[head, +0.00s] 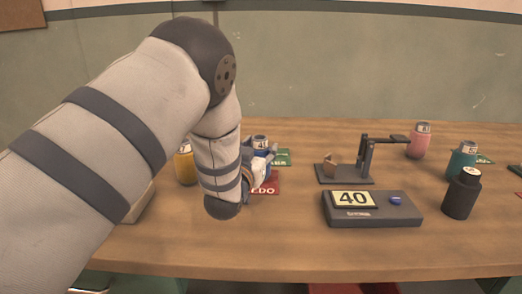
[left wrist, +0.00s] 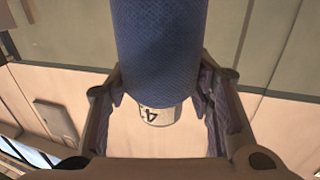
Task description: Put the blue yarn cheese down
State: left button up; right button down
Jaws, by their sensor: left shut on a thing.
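The blue yarn cheese (left wrist: 158,50) fills the upper middle of the left wrist view, with a pale numbered end (left wrist: 160,115). My left gripper (left wrist: 160,95) is shut on it, with one finger on each side. In the head view, the left gripper (head: 262,168) is partly hidden by my forearm. A little of the blue cheese and its pale numbered top (head: 260,141) show beyond it, near a red card (head: 267,186) and a green card (head: 282,157). I cannot tell whether the cheese touches the table. My right gripper is out of view.
On the wooden table (head: 300,240) stand a yellow cheese (head: 185,167), a pink one (head: 419,143), a teal one (head: 461,163) and a black one (head: 461,197). A dark box reading 40 (head: 372,212) and a lever stand (head: 345,180) are right of the gripper.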

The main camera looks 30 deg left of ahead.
pick_arm(q)
jog(key=o, duration=1.3)
jog(key=shift+r, duration=0.1)
jog(key=shift+s+d+r, duration=0.1)
jog(key=shift+s+d, duration=0.05)
jog(key=shift+s, duration=0.15)
jog(key=p+v, duration=0.1)
jog(key=v, duration=1)
jog(key=shift+s, duration=0.25)
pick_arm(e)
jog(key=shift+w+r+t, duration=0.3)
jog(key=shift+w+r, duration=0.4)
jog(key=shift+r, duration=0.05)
